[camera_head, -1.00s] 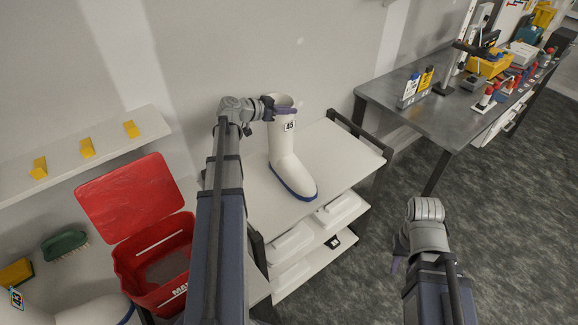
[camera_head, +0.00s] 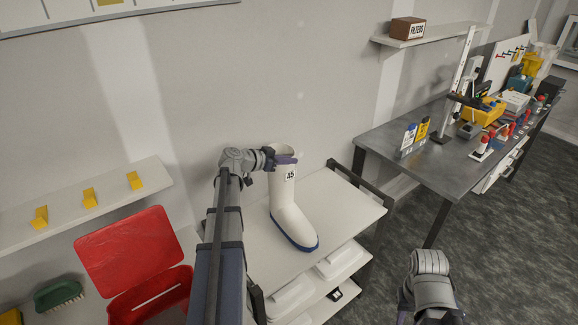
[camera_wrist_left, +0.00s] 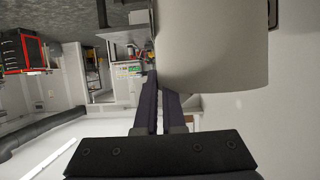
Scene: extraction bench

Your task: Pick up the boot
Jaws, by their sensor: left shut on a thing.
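The white boot (camera_head: 287,205) with a dark blue sole and a black-and-white "A5" tag stands upright on the white top of a cart (camera_head: 345,207). My left gripper (camera_head: 284,160) is at the boot's upper shaft, shut on its rim. In the left wrist view, the boot shaft (camera_wrist_left: 215,50) fills the upper right, and the two dark fingers (camera_wrist_left: 163,90) lie close together against it. The exact grip line is hidden there. My right gripper (camera_head: 405,305) is at the bottom right, away from the boot, its fingertips mostly hidden.
A red open-lidded bin (camera_head: 150,295) stands at the lower left below a white shelf (camera_head: 70,210) with yellow hooks. A green brush (camera_head: 60,296) lies beside it. A grey metal bench (camera_head: 440,165) with tools stands right. Bare wall is behind the boot.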

